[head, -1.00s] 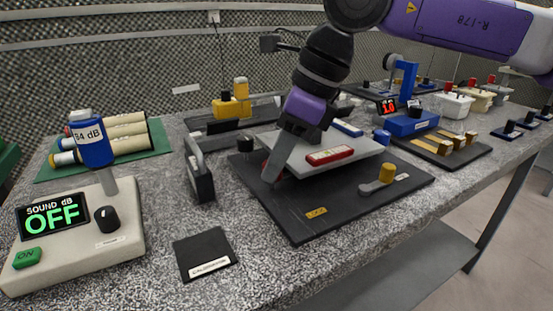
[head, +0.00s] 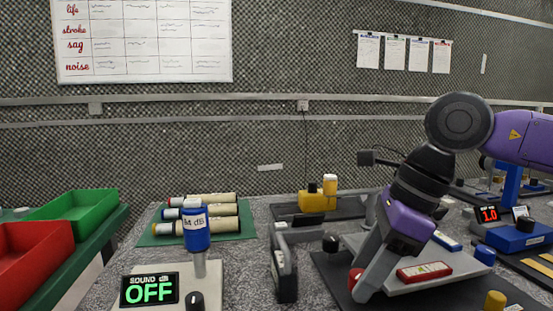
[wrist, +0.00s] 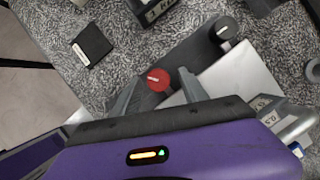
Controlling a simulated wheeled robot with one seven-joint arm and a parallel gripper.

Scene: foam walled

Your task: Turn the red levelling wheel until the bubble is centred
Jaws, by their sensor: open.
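The red levelling wheel (wrist: 157,79) shows in the wrist view with a pale pointer mark, between the two finger tips of my gripper (wrist: 156,90). My gripper is open around it; I cannot tell whether either finger touches it. In the head view the wheel (head: 355,277) is partly hidden behind a finger of my gripper (head: 366,280). The pale grey plate (head: 462,268) stands above a dark base, and a red level (head: 424,272) lies on it. The bubble is too small to read. A black knob (head: 331,242) stands at the plate's back left corner.
A black-framed clamp-like device (head: 285,270) stands left of the dark base. A blue sound meter (head: 196,230) and its OFF display (head: 150,290) are further left. A yellow device (head: 317,199) is behind. Red and green bins (head: 75,215) stand at far left.

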